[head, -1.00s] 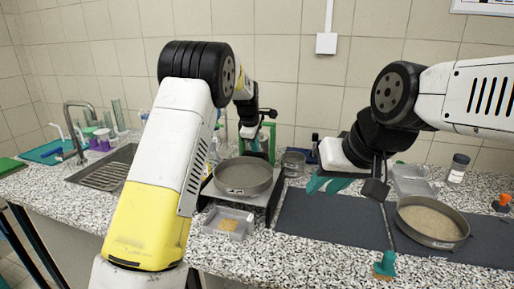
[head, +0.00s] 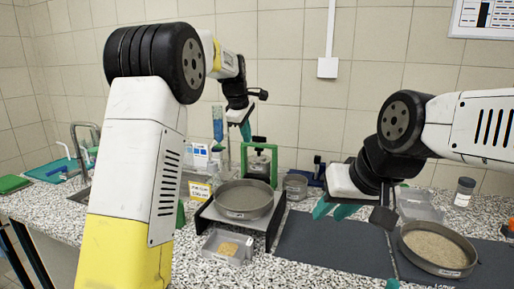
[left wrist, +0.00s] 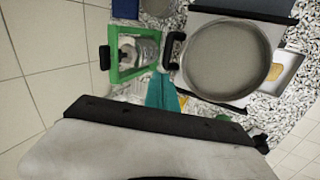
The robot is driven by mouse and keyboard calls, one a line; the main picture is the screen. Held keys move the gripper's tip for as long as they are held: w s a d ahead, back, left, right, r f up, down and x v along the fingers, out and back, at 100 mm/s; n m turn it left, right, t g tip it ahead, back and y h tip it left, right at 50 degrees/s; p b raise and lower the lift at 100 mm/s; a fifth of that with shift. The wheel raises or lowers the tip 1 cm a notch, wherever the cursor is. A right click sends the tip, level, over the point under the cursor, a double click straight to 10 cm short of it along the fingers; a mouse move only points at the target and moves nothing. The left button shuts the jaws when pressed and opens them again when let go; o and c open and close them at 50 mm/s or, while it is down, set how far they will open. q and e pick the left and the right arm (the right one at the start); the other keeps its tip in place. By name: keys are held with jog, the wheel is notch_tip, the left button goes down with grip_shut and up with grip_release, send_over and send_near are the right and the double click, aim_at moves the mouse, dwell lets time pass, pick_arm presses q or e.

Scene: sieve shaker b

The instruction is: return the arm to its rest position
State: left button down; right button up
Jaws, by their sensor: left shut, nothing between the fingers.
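My left arm comes in from the left, its elbow raised and its forearm reaching back toward the wall. My left gripper (head: 246,132) has teal fingertips pointing down, held together with nothing between them. It hangs in the air near the green frame (head: 259,163), behind the sieve (head: 244,200) on its dark stand. In the left wrist view, the teal fingers (left wrist: 162,93) lie between the green frame (left wrist: 133,52) and the sieve (left wrist: 227,58). My right gripper (head: 335,209) hangs over the dark mat with its teal fingers apart and empty.
A clear tray (head: 211,249) with yellowish material sits in front of the sieve. A sink (head: 83,195) lies partly behind my left arm.

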pick_arm(q)
jog(key=s+a+r+m+h, duration=0.1)
jog(key=s+a+r+m, duration=0.2)
jog(key=s, duration=0.7)
jog(key=s+a+r+m, duration=0.1)
jog(key=s+a+m, duration=0.4)
jog(key=s, duration=0.5)
jog(key=s+a+f+m, duration=0.1)
jog(key=s+f+m, duration=0.2)
jog(key=s, duration=0.6)
jog(key=s+a+f+m+t, duration=0.1)
jog(key=s+f+m, duration=0.2)
jog(key=s, duration=0.7)
jog(key=shift+a+f+y, duration=0.2)
jog(key=shift+f+y, duration=0.1)
jog(key=shift+f, duration=0.25)
